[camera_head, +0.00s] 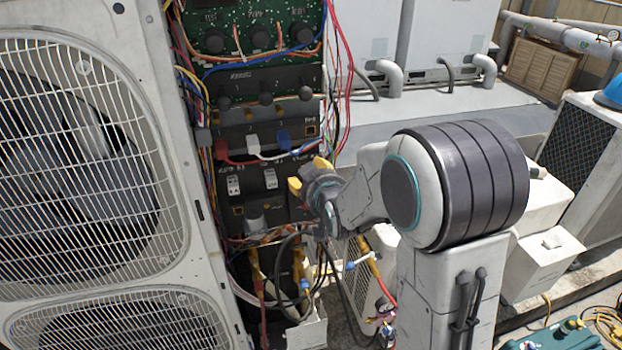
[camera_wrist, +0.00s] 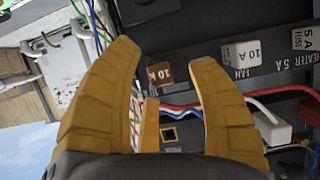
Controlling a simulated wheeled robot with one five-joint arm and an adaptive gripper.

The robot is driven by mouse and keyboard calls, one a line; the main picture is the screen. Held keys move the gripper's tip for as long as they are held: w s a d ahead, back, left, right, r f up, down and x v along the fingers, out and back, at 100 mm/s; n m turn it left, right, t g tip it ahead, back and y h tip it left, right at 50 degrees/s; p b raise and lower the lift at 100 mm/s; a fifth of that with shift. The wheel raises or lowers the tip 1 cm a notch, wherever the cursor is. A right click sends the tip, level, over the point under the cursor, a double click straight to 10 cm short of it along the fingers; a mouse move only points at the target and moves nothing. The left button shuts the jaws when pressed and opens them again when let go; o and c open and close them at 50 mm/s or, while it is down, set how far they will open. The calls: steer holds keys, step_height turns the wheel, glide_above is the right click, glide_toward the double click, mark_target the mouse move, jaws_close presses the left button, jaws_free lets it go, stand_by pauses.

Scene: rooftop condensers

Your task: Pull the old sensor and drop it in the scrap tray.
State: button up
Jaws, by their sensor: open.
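A small brown block marked 10 K (camera_wrist: 158,73) sits in the dark panel in the wrist view; it looks like the old sensor, though no label says so. My gripper (camera_wrist: 165,55) is open and empty, with its yellow fingers on either side of the block in the picture. Contact cannot be told. In the head view my gripper (camera_head: 308,175) is in front of the right side of the open electrical panel (camera_head: 262,152) and hides that part. I cannot identify a scrap tray in either view.
White fuses (camera_wrist: 242,53) sit beside the brown block. A white plug (camera_wrist: 270,128) and red, white and blue wires run close by. Loose cables (camera_head: 285,240) hang below the panel. A fan grille (camera_head: 80,170) stands left. A teal case (camera_head: 560,338) lies at lower right.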

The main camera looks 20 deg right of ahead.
jaws_close()
stand_by(0.3)
steer(key=shift+s, duration=0.15)
stand_by(1.1)
